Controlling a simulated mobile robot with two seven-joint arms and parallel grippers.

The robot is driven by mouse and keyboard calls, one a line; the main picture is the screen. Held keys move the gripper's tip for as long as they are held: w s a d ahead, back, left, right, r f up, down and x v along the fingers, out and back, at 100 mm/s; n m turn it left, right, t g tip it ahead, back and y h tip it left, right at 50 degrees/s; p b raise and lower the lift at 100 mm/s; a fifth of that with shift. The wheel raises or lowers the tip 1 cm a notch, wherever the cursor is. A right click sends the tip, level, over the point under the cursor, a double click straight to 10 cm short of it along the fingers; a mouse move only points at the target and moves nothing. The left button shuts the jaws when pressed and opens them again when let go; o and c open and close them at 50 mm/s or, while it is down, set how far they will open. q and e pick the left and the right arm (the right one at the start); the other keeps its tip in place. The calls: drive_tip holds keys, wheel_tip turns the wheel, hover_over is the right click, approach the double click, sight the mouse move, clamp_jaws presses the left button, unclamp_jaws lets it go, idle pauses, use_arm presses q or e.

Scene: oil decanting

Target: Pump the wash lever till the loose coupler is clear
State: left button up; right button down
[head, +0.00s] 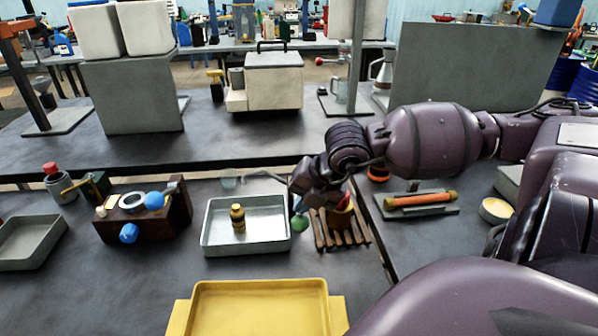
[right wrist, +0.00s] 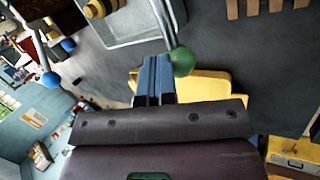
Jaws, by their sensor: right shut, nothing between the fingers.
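A lever with a green ball knob (head: 300,223) stands at the right side of a metal tray (head: 207,240). In the right wrist view the green knob (right wrist: 182,62) and its thin rod are right beside my fingertips; I cannot tell whether they touch. My right gripper (head: 297,204) is shut and empty at the knob. A small brass coupler-like piece (head: 238,218) stands upright in the tray; part of it shows at the top of the right wrist view (right wrist: 98,9). Whether it is clean is too small to tell. My left gripper is out of view.
A wooden rack (head: 325,238) holding a cup with a red item is close right of the knob. A yellow tray (head: 258,285) is in front. A brown box with blue knobs (head: 135,222) stands left. An orange tube (head: 420,199) lies on a grey stand at right.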

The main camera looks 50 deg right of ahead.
idle(0.8)
drive_tip(key=shift+w+d+r+p, duration=0.3)
drive_tip(key=shift+r+p, duration=0.1)
drive_tip(key=shift+r, duration=0.5)
drive_tip(key=shift+w+d+r+p, duration=0.25)
drive_tip(key=shift+w+r+p, duration=0.15)
drive_tip(key=shift+r, duration=0.5)
drive_tip(key=shift+w+d+r+p, duration=0.3)
drive_tip(key=shift+r+p, duration=0.1)
drive_tip(key=shift+r, duration=0.5)
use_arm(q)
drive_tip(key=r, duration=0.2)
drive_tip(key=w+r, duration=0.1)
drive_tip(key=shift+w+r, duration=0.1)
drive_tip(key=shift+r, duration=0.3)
use_arm(e)
drive_tip(key=shift+r, duration=0.2)
drive_tip(key=shift+w, duration=0.1)
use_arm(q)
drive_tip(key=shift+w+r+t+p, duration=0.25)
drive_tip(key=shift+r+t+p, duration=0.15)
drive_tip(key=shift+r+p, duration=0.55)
use_arm(e)
drive_tip(key=r, duration=0.1)
drive_tip(key=w+d+r, duration=0.1)
drive_tip(key=r, duration=0.2)
drive_tip(key=shift+w+d+r, duration=0.25)
